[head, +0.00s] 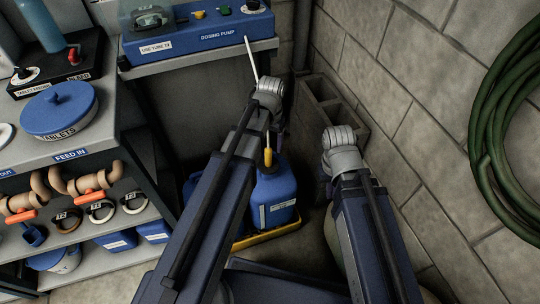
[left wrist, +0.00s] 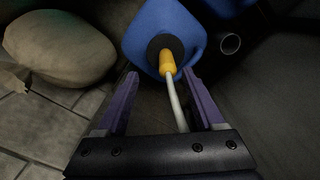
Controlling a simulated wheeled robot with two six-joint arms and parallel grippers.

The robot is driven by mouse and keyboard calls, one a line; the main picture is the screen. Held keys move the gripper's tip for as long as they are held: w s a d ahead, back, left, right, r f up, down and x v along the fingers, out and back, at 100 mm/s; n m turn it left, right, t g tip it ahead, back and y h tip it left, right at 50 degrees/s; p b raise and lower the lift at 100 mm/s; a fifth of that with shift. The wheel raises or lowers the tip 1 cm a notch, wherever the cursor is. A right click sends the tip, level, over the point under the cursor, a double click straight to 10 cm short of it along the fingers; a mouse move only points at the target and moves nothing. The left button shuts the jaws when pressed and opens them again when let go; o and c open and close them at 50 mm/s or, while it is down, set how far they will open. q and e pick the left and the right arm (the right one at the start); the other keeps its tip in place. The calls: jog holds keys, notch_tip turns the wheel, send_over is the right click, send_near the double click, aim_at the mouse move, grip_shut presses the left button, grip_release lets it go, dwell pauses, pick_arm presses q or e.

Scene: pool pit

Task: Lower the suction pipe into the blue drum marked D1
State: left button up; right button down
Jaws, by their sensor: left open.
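A blue drum (head: 275,198) with a white label stands below my left gripper; I cannot read a D1 mark on it. The drum (left wrist: 148,28) also shows in the left wrist view, with a dark round mouth. The suction pipe (left wrist: 177,104) is a white rod with a yellow piece (left wrist: 167,62) at the drum's mouth. I cannot tell how deep the pipe sits. My left gripper (left wrist: 161,77) is open, the pipe between its fingers, nearer the right one. In the head view the yellow piece (head: 267,157) shows above the drum. My right gripper (head: 326,186) is mostly hidden behind its wrist.
The drum stands on a yellow tray (head: 265,238), with another blue container (head: 190,187) to its left. A dosing pump (head: 200,30) is on the shelf above. A pale sack (left wrist: 60,45) lies left in the wrist view.

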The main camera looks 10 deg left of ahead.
aim_at(268, 157)
pick_arm(q)
jog(key=shift+w+a+f+b, duration=0.25)
jog(key=shift+w+f+b, duration=0.1)
jog(key=shift+f, duration=0.3)
jog(key=shift+w+a+f+b, duration=0.2)
jog(key=shift+w+f+b, duration=0.1)
jog(key=shift+f, duration=0.35)
pick_arm(e)
jog(key=shift+w+f, duration=0.2)
jog(key=shift+f, duration=1.1)
pick_arm(q)
jog(key=shift+f, duration=0.1)
pick_arm(e)
jog(key=shift+f, duration=0.15)
pick_arm(q)
notch_tip(268, 157, down, 8)
jog(key=b, duration=0.8)
jog(key=shift+r, duration=0.2)
pick_arm(e)
notch_tip(268, 157, down, 8)
jog(key=shift+d+r, duration=0.15)
jog(key=shift+r, duration=0.1)
pick_arm(q)
grip_shut()
